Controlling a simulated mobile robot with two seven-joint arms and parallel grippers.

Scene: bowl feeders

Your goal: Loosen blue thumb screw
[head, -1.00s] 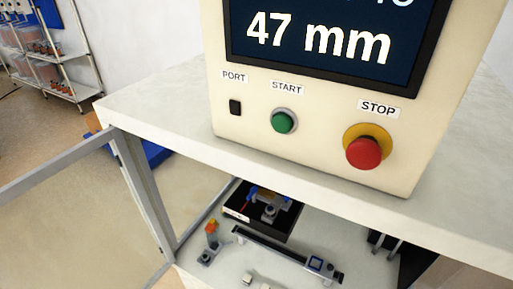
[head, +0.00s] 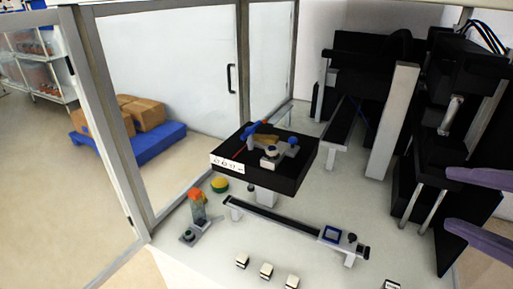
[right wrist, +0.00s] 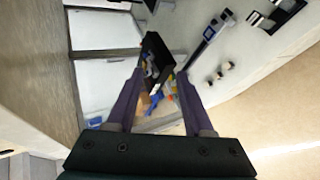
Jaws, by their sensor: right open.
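A black box (head: 290,180) stands on a post above the white worktop. A blue knob-like part (head: 293,141) and a longer blue piece (head: 252,130) are on top; I cannot tell which is the blue thumb screw. A silver fixture (head: 270,158) sits beside them. My right gripper (head: 446,208) enters at the right edge, its purple fingers apart and empty, well right of the box. In the right wrist view the open fingers (right wrist: 160,71) frame the black box (right wrist: 155,45) and blue parts (right wrist: 160,88), with distance between. My left gripper is out of view.
A dark rail (head: 280,222) with a blue-framed slider (head: 331,234) lies in front of the box. Small white blocks (head: 266,271) sit near the front. Black machinery (head: 365,65) fills the back right. Glass doors (head: 170,90) stand left.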

